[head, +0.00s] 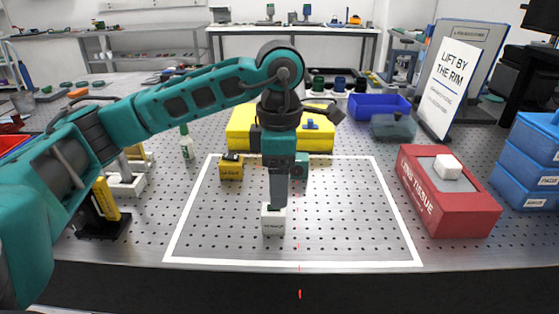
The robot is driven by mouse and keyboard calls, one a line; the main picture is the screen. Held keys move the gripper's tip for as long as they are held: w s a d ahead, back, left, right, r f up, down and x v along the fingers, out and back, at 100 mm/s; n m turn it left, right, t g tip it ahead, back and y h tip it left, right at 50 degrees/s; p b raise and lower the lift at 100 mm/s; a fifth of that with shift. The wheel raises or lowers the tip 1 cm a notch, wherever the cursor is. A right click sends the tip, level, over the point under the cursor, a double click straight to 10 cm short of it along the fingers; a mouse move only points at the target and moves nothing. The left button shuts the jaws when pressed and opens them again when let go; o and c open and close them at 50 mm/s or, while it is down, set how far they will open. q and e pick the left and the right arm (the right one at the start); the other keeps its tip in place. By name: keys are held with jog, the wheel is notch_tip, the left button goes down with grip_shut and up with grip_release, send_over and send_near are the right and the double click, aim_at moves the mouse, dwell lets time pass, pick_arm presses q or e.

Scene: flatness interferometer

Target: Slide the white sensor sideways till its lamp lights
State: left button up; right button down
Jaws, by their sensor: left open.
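The white sensor (273,222) is a small white block with dark print on its front. It stands upright on the perforated table inside the white outline, left of a line of red marks (299,265). My left gripper (277,203) points straight down over the sensor, its fingertips at the sensor's top. The jaws are open, but seen nearly edge-on, and I cannot tell whether they touch the sensor. They hide part of its top. I cannot make out a lit lamp on it. My right gripper is not in view.
A small yellow block (231,170) stands inside the outline, back left. A larger yellow case (241,126) stands behind my gripper. A red tissue box (452,208) stands right of the outline, blue bins (530,165) farther right. The table right of the sensor is clear.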

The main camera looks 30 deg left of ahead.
aim_at(280, 215)
pick_arm(q)
notch_tip(280, 215, down, 9)
jog(key=shift+r, duration=0.1)
dwell(0.4)
jog(key=c, duration=1.3)
jog(key=shift+o, duration=0.2)
